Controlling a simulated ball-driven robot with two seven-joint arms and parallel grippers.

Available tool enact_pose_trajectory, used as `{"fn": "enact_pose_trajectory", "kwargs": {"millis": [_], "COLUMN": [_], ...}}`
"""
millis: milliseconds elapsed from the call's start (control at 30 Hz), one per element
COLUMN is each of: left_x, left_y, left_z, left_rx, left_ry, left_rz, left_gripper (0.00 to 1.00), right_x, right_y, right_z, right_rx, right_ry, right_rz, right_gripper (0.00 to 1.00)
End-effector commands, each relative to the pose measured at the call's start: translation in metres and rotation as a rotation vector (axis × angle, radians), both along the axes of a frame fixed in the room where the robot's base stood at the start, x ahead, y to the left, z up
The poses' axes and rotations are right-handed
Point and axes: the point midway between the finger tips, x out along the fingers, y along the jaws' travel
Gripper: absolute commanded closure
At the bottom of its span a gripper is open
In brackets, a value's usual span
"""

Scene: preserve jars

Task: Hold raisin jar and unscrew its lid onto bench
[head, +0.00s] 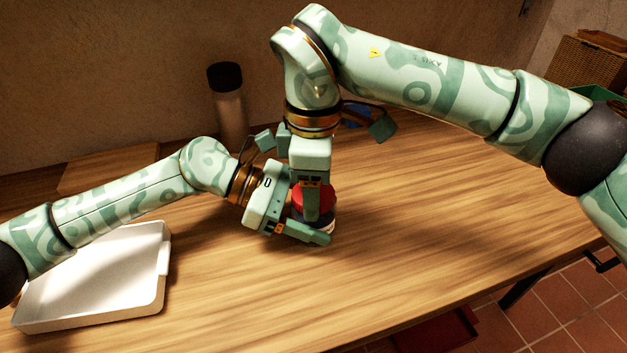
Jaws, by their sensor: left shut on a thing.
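The raisin jar (329,219) stands on the wooden bench (420,230), mostly hidden by my grippers. A red lid (298,196) sits on its top. My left gripper (312,226) reaches in from the left, low down, and is shut on the jar's body; one finger shows along the front. My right gripper (312,202) points down from above at the lid, with one finger in front of the red. Its other finger is hidden, so I cannot tell whether it grips the lid. The jar's contents are not visible.
A white tray (150,296) lies at the front left, under my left arm. A black-capped bottle (230,110) and a wooden board (110,170) stand near the wall. A blue item (357,115) sits partly hidden behind my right wrist. The bench right of the jar is clear.

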Motion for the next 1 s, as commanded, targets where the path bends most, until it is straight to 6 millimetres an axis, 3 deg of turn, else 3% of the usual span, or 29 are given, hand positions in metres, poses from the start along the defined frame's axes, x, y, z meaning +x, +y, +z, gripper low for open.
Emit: {"fn": "enact_pose_trajectory", "kwargs": {"millis": [200, 500, 767, 800, 867, 1000], "left_x": [-0.0004, -0.0006, -0.0009, -0.0009, -0.0008, -0.0009], "left_y": [-0.0002, -0.0002, -0.0003, -0.0003, -0.0002, -0.0005], "left_z": [0.0003, 0.0003, 0.0002, 0.0002, 0.0001, 0.0002], "left_rx": [0.000, -0.001, 0.000, 0.000, 0.000, -0.001], "left_ry": [-0.001, 0.000, 0.001, 0.001, 0.001, 0.000], "left_rz": [-0.001, -0.002, -0.003, -0.003, -0.002, -0.003], "left_gripper": [1.00, 1.00, 1.00, 1.00, 1.00, 1.00], "right_x": [0.0008, 0.0015, 0.0015, 0.0016, 0.0016, 0.0014], "right_y": [-0.0003, -0.0008, -0.0008, -0.0009, -0.0009, -0.0006], "right_z": [0.0006, 0.0012, 0.0009, 0.0009, 0.0009, 0.0008], "right_rx": [0.000, -0.001, 0.000, 0.000, 0.000, 0.001], "right_ry": [-0.003, -0.004, -0.003, -0.004, -0.004, -0.003], "right_rz": [0.043, 0.553, 0.580, 0.579, 0.579, 0.579], "right_gripper": [0.69, 0.69, 0.69, 0.39, 0.22, 0.20]}}
